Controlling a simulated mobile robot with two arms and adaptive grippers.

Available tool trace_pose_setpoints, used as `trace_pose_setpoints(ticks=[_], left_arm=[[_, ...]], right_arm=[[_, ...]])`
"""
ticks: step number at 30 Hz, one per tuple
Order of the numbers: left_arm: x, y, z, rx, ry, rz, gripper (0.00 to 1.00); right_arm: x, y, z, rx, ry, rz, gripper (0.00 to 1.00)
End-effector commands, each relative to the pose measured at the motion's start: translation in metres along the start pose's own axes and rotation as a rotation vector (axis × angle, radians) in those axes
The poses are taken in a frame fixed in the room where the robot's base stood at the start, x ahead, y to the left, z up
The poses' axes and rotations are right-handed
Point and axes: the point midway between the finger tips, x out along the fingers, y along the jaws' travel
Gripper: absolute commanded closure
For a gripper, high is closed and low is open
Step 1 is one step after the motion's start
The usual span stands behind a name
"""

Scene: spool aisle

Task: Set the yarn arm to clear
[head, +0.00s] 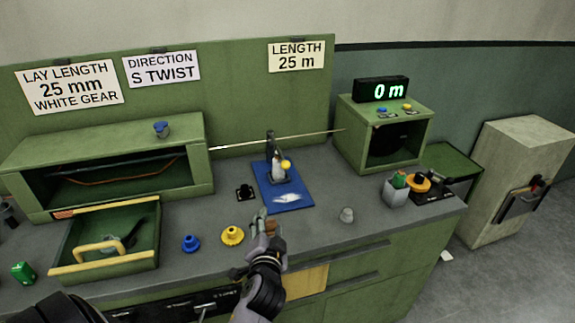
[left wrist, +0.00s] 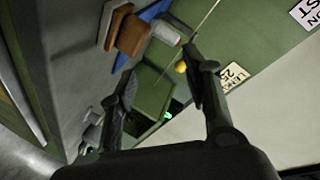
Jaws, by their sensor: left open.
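The fixture with the yarn arm stands on a blue mat (head: 292,203) mid-bench. It has a dark upright post (head: 270,146), a pale body and a yellow knob (head: 285,165). A thin pale strand (head: 240,144) runs past the post toward the green box at right. My left gripper (head: 266,222) is in front of the mat, open and apart from the knob. In the left wrist view the yellow knob (left wrist: 181,67) shows near one fingertip, apparently beyond it. A brown block (left wrist: 132,37) and a pale cylinder (left wrist: 165,33) show past the fingers. My right gripper is out of view.
A green box (head: 350,135) bears a display reading 0 m (head: 381,89). A yellow knob-like gear (head: 232,235) and a blue one (head: 190,243) lie left of my gripper. An open drawer (head: 70,262) is farther left. A grey knob (head: 347,215) stands at right.

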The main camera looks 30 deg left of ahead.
Motion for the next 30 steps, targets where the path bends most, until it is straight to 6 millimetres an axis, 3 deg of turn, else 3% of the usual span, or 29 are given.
trace_pose_setpoints(ticks=[3,7,14,30], left_arm=[[0.017,-0.009,-0.03,0.082,0.101,-0.08,0.56],[0.024,-0.011,-0.049,0.15,0.167,-0.123,0.56],[0.044,-0.015,-0.059,0.169,0.184,-0.133,0.56],[0.155,-0.027,-0.079,0.165,0.182,-0.132,0.56]], right_arm=[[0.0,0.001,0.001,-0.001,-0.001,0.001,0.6],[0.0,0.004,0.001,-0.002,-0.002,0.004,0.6],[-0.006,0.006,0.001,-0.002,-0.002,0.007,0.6],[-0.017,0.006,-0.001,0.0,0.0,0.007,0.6]])
